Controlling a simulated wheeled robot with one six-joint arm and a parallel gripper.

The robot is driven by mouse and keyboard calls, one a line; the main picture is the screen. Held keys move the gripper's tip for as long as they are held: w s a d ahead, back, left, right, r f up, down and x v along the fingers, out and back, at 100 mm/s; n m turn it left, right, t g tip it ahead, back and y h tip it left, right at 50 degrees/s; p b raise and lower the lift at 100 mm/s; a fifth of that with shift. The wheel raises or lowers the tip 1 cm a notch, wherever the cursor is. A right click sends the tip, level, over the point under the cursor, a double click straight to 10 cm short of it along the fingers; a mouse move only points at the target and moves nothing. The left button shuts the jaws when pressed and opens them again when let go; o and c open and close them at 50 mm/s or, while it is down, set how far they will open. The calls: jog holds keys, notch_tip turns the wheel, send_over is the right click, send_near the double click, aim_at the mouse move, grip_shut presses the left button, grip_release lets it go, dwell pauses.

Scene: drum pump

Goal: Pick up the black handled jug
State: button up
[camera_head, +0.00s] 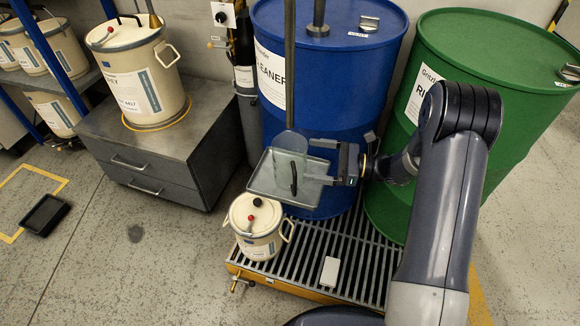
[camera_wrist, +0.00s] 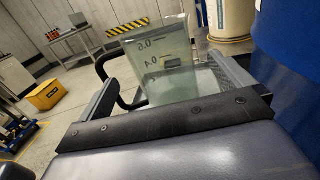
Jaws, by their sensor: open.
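The jug (camera_head: 290,150) is clear, with a black handle (camera_head: 294,180) facing the head camera. It stands upright on a small grey tray (camera_head: 262,184) in front of the blue drum. In the wrist view the jug (camera_wrist: 158,75) shows printed scale marks, and its black handle (camera_wrist: 103,68) is on the left. My gripper (camera_head: 312,164) is open and level with the jug, coming from the right. In the wrist view its fingers (camera_wrist: 168,92) lie left and right of the jug. I cannot tell whether either finger touches it.
The blue drum (camera_head: 335,90) stands close behind the tray, and a green drum (camera_head: 470,60) is to the right. A small cream can (camera_head: 256,225) with a red knob stands below the tray on a grated pallet (camera_head: 330,255). A cream drum (camera_head: 140,75) stands on a grey cabinet (camera_head: 165,150).

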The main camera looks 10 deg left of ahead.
aim_at(291, 156)
jog(key=a+b, duration=0.1)
jog(key=a, duration=0.6)
jog(key=shift+c, duration=0.6)
jog(key=c, duration=0.8)
